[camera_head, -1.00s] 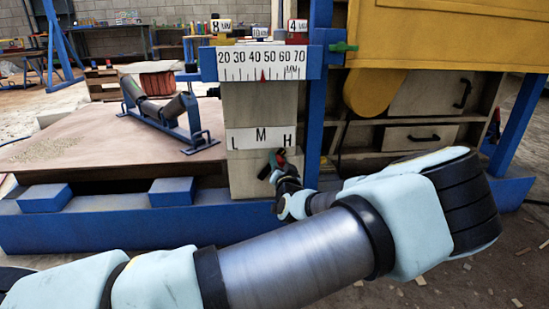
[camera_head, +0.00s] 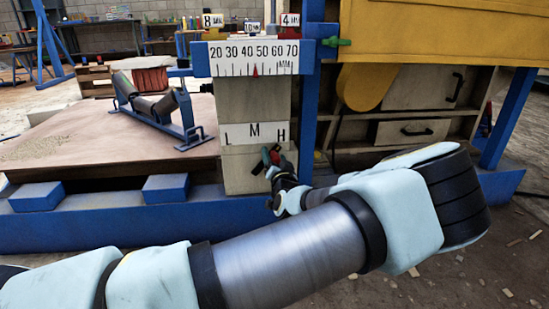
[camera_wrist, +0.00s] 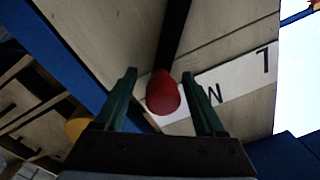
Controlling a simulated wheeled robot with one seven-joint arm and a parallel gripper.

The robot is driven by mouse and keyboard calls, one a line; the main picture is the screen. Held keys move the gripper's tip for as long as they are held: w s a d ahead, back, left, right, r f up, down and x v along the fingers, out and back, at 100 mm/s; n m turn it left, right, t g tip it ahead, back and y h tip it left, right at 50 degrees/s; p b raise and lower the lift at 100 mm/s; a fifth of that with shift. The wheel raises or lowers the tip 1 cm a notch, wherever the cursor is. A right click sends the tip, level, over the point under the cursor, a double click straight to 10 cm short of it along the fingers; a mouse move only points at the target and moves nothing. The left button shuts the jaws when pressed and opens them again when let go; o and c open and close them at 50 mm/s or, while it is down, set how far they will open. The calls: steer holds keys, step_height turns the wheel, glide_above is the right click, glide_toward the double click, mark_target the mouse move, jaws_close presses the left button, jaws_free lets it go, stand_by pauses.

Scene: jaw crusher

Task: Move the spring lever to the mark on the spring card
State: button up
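The spring lever shows in the wrist view as a dark shaft with a red knob (camera_wrist: 163,92). The knob lies between the two green fingers of my gripper (camera_wrist: 159,73), which are apart, with a gap visible on both sides. In the head view my gripper (camera_head: 271,158) is at the lower front of the pale panel, just below the H; the lever there is mostly hidden by it. The white card with L, M and H (camera_head: 240,136) is above it, the M set higher than the other letters. Part of this card also shows in the wrist view (camera_wrist: 236,80). I cannot make out a separate mark.
A white 20–70 MM scale (camera_head: 225,68) with a red pointer is above the card. A blue post (camera_head: 309,120) stands close to the right of the panel. A blue beam (camera_head: 110,228) runs along the base. Small numbered MM tags (camera_head: 213,20) stand on top.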

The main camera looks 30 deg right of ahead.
steer(key=p+v, duration=0.4)
steer(key=v, duration=0.6)
steer(key=shift+s+a, duration=0.2)
steer(key=shift+s, duration=0.15)
